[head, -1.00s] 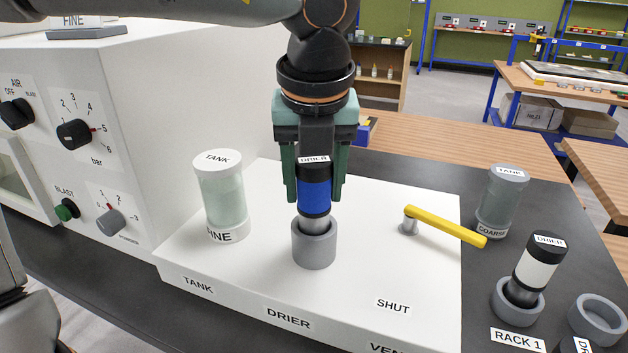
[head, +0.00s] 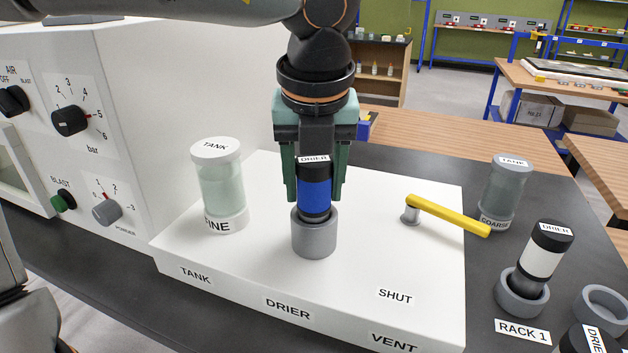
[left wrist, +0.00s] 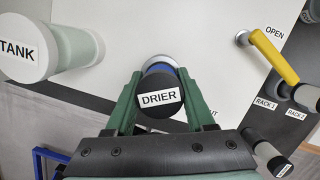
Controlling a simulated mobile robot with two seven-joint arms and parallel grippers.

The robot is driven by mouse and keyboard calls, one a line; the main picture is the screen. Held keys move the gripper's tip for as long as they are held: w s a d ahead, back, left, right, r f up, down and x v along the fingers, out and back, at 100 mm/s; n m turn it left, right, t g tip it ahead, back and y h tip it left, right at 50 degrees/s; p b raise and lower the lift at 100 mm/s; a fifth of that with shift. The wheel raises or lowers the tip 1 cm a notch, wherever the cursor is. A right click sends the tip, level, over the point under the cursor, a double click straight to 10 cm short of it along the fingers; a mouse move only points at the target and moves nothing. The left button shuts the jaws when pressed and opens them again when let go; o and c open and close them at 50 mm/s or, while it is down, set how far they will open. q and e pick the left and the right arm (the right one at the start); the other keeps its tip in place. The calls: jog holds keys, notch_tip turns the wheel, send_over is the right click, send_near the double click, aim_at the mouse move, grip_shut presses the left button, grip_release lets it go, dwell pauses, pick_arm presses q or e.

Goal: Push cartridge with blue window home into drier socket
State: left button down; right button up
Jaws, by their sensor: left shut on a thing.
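The drier cartridge with the blue window (head: 314,194) stands upright in the grey drier socket (head: 314,238) on the white panel. Its black cap marked DRIER also shows in the left wrist view (left wrist: 158,100). The inside of the socket is hidden. My right gripper is not in view.
A TANK cartridge marked FINE (head: 221,185) stands left of the socket. A yellow lever (head: 448,215) is to the right, its free end towards the right. A white-window drier cartridge (head: 541,257) stands in a rack ring by the RACK 1 label (head: 522,331). A COARSE tank (head: 504,192) stands behind.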

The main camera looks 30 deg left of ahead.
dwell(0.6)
pick_arm(q)
jog(key=shift+r, duration=0.1)
jog(key=shift+c, duration=0.9)
grip_release()
jog(key=p+v, duration=0.1)
jog(key=v, duration=0.1)
jog(key=w+p+v, duration=0.1)
jog(key=p+v, duration=0.1)
jog(key=a+p+v, duration=0.1)
jog(key=p+v, duration=0.1)
jog(key=v, duration=0.1)
jog(key=shift+w+r, duration=0.1)
jog(key=shift+r, duration=0.05)
